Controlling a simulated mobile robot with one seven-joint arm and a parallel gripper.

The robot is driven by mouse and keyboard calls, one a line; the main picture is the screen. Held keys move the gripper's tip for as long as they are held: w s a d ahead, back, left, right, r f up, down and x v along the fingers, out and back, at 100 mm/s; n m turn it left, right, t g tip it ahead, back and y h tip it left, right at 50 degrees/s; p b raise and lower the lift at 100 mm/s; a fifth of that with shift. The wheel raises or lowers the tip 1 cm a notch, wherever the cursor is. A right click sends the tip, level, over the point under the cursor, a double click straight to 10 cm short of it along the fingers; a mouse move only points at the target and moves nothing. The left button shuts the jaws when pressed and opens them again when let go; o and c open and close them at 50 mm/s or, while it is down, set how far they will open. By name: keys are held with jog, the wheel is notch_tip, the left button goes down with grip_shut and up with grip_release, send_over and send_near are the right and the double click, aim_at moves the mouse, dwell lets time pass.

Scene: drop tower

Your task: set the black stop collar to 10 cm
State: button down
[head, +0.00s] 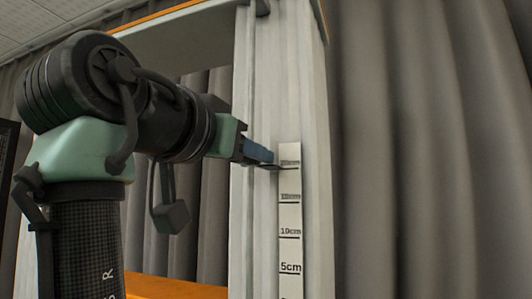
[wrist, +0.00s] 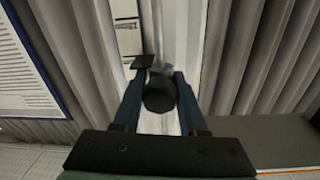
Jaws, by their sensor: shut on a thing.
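My gripper (head: 262,155) reaches in from the left to the pale upright post. In the wrist view its two blue fingers (wrist: 160,108) are shut on the round black knob of the stop collar (wrist: 159,94). A flat black pointer tab sticks out from the collar towards the white scale (wrist: 127,38). In the head view the thin dark pointer of the collar (head: 273,167) lies level with the topmost mark of the scale (head: 290,215), well above the 10cm mark. The top two labels are blurred; 10cm and 5cm are readable below. The fingers hide most of the collar in the head view.
The pale post (head: 313,120) runs up and down behind the scale, with an orange-edged beam at its top. Grey curtains (head: 430,150) hang behind. An orange-topped surface (head: 170,288) lies low at the left. The front of the scale below the pointer looks clear.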

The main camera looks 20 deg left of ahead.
jog(key=shift+w+f, duration=0.1)
jog(key=shift+f, duration=0.1)
notch_tip(320, 180, down, 10)
jog(key=b, duration=0.8)
jog(key=shift+d, duration=0.1)
jog(key=shift+r, duration=0.1)
jog(key=c, duration=0.8)
grip_release()
jog(key=o, duration=0.3)
jog(key=shift+w, duration=0.2)
jog(key=shift+s, duration=0.15)
